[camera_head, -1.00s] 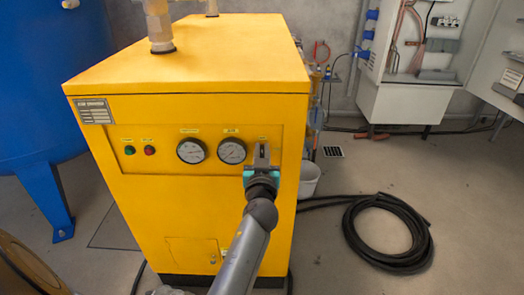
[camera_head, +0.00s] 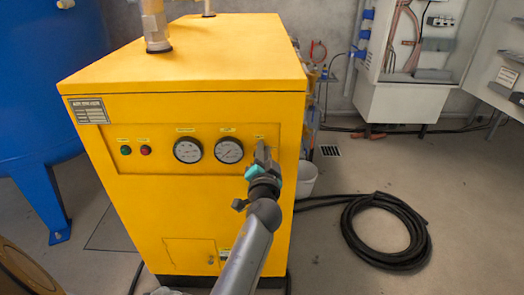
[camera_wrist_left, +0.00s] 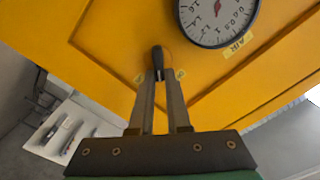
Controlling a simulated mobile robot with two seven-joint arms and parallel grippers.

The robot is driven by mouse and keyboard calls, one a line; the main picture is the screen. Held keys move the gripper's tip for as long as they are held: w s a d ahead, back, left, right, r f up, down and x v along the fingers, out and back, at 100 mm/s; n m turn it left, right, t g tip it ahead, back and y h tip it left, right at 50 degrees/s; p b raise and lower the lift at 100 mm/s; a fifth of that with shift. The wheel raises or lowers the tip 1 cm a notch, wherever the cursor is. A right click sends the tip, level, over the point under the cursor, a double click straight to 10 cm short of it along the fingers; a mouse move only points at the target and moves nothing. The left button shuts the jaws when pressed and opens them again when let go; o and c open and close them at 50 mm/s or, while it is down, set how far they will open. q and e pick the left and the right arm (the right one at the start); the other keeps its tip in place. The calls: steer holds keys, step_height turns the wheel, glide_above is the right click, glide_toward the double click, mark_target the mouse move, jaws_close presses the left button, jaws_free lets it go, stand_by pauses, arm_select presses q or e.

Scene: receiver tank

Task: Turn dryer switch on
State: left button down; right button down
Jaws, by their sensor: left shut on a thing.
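The yellow dryer cabinet (camera_head: 190,220) stands in front of me with a row of controls on its front panel. My left gripper (camera_head: 262,155) is at the right end of that row and is shut on the dryer switch. In the left wrist view the dark switch knob (camera_wrist_left: 157,57) sits between the fingertips of my left gripper (camera_wrist_left: 158,80), with small yellow labels on either side. The gripper looks rolled relative to the panel. In the head view the gripper hides most of the switch. My right gripper is not in view.
Two round gauges (camera_head: 229,150), a green light (camera_head: 126,150) and a red light (camera_head: 146,150) lie left of the switch. A blue tank (camera_head: 40,90) stands at left. A coiled black hose (camera_head: 386,232) lies on the floor at right, near a pale bucket (camera_head: 306,180).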

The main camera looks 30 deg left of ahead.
arm_select(q)
steer(key=m, duration=0.6)
steer(key=f+m+p, duration=0.1)
steer(key=m, duration=0.2)
steer(key=shift+w+d+f+m, duration=0.1)
steer(key=shift+w+d+m, duration=0.1)
steer(key=shift+m, duration=0.2)
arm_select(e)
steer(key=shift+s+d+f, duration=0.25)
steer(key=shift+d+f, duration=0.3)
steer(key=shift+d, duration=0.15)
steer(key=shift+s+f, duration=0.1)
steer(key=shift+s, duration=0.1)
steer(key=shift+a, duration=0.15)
arm_select(q)
steer(key=c, duration=0.9)
jaws_free()
steer(key=shift+f, duration=0.1)
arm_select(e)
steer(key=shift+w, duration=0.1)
arm_select(q)
steer(key=shift+d, duration=0.1)
